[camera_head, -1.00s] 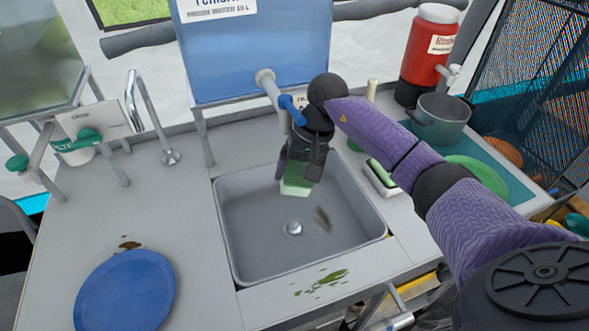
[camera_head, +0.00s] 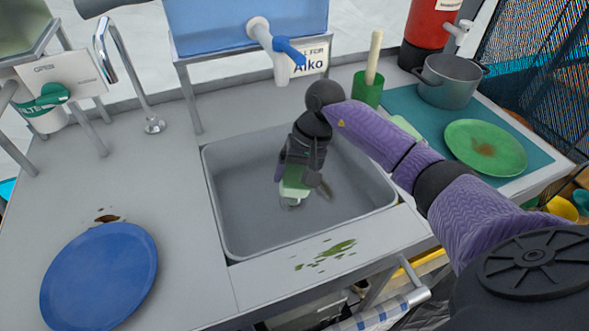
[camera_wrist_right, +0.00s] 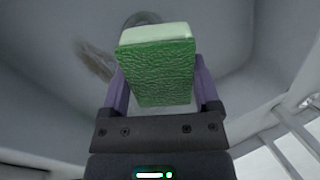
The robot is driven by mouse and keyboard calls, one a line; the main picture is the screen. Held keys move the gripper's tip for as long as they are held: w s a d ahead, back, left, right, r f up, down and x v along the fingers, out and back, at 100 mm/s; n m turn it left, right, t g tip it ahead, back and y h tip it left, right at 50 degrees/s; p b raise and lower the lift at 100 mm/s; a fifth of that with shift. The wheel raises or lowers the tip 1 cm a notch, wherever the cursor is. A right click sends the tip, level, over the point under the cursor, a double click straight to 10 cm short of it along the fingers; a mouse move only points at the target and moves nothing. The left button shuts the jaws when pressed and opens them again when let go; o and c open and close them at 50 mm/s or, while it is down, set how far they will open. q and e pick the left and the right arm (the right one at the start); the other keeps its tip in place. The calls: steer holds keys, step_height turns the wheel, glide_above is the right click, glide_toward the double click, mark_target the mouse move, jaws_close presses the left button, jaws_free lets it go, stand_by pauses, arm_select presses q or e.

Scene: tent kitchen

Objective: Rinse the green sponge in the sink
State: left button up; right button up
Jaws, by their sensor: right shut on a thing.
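The green sponge (camera_head: 293,188) has a pale layer on one side. It is in my right gripper (camera_head: 299,180), which is shut on it and holds it over the basin of the grey sink (camera_head: 240,207). In the right wrist view the sponge (camera_wrist_right: 157,70) sits between the two purple fingers of the gripper (camera_wrist_right: 157,95). The drain lies partly hidden behind the sponge. A brownish stain (camera_wrist_right: 95,60) shows on the basin floor. A tap with a blue handle (camera_head: 285,50) sticks out from the blue water tank (camera_head: 240,22) behind the sink; no water shows. My left gripper is not in view.
A blue plate (camera_head: 98,275) lies on the left counter near a brown stain. A green smear (camera_head: 330,254) marks the sink's front ledge. A green cup (camera_head: 368,90), a grey pot (camera_head: 449,80) and a dirty green plate (camera_head: 485,147) stand to the right. A metal faucet (camera_head: 128,85) rises at left.

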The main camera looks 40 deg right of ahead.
mark_target(296, 173)
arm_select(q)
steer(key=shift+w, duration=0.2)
arm_select(e)
steer(key=shift+r, duration=0.1)
steer(key=shift+r, duration=0.2)
step_height(296, 173, up, 9)
steer(key=p, duration=0.5)
steer(key=shift+f, duration=0.2)
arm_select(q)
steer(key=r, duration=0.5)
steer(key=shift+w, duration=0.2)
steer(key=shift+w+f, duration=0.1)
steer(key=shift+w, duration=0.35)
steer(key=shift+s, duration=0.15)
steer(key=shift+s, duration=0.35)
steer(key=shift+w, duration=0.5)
